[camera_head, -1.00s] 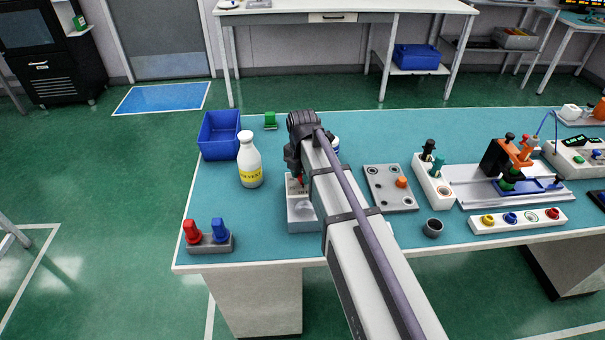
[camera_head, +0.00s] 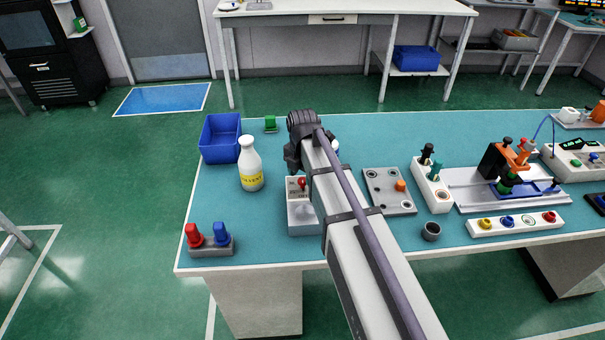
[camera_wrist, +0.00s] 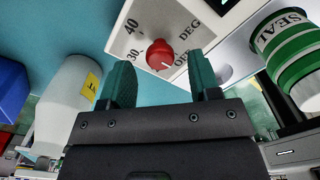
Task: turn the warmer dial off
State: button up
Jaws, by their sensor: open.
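The warmer is a white box (camera_head: 301,218) at the near left part of the bench, with a red dial (camera_head: 302,184) on its panel. In the wrist view the dial (camera_wrist: 160,55) is a red knob with a white pointer line, beside printed marks 30, 40, DEG and OFF. The line appears to point toward the lower right, near OFF; its exact alignment is hard to tell. My gripper (camera_wrist: 162,82) is open, its two teal fingers apart and empty, with the dial showing beyond the gap between them. In the head view my arm partly hides the gripper.
A white bottle with a yellow label (camera_head: 250,165) and a blue bin (camera_head: 220,138) stand left of the warmer. A holder with red and blue knobs (camera_head: 211,245) is at the near left. A grey plate (camera_head: 388,188) lies to the right. A green-banded SEAL container (camera_wrist: 290,45) is close by.

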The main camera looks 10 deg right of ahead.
aim_at(302, 180)
notch_tip(302, 180, up, 9)
jog(key=p, duration=0.7)
jog(key=shift+p, duration=0.35)
